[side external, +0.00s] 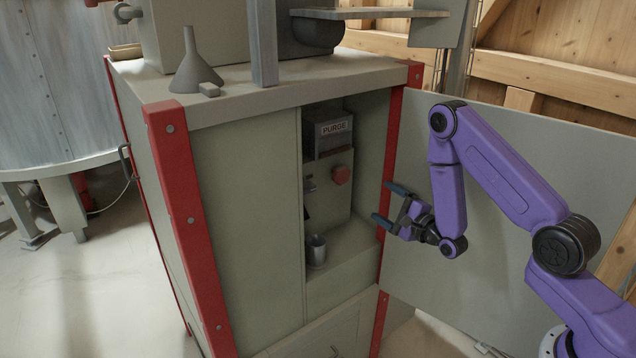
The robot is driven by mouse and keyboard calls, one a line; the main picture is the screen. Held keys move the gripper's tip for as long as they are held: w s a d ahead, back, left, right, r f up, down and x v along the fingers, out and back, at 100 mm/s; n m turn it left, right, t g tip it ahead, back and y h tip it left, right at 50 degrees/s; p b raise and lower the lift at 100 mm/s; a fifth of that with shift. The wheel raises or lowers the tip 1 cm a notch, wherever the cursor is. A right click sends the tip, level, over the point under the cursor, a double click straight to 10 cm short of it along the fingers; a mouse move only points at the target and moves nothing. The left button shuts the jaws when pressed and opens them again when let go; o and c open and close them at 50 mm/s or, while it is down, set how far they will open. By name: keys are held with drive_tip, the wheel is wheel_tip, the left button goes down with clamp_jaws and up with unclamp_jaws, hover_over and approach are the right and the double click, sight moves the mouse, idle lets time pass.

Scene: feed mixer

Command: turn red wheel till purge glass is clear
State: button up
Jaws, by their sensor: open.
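The red wheel (341,175) is a small round knob on the grey panel inside the cabinet's open bay, below a box labelled PURGE (334,128). A small metal cup (317,250) stands upright on the ledge below, left of the wheel. Whether it is the purge glass, and what is in it, I cannot tell. A small dark fitting (309,183) is on the panel left of the wheel. My gripper (382,204) is open and empty, its fingers pointing left at the bay's right edge. It is right of and slightly below the wheel, apart from it.
The bay sits between a closed panel (245,230) and a red corner post (391,140). The open door (480,260) stands behind my arm. A funnel (195,65) and a small block (209,89) are on the cabinet top. The ledge is clear right of the cup.

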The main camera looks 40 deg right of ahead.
sight(344, 177)
drive_tip(key=w+n, duration=0.5)
drive_tip(key=n, duration=0.2)
drive_tip(key=w+n, duration=0.6)
drive_tip(key=n, duration=0.2)
drive_tip(key=w+n, duration=0.6)
drive_tip(key=n, duration=0.1)
drive_tip(key=shift+w+a, duration=0.15)
drive_tip(key=shift+w, duration=0.05)
idle(0.4)
drive_tip(key=c, duration=1)
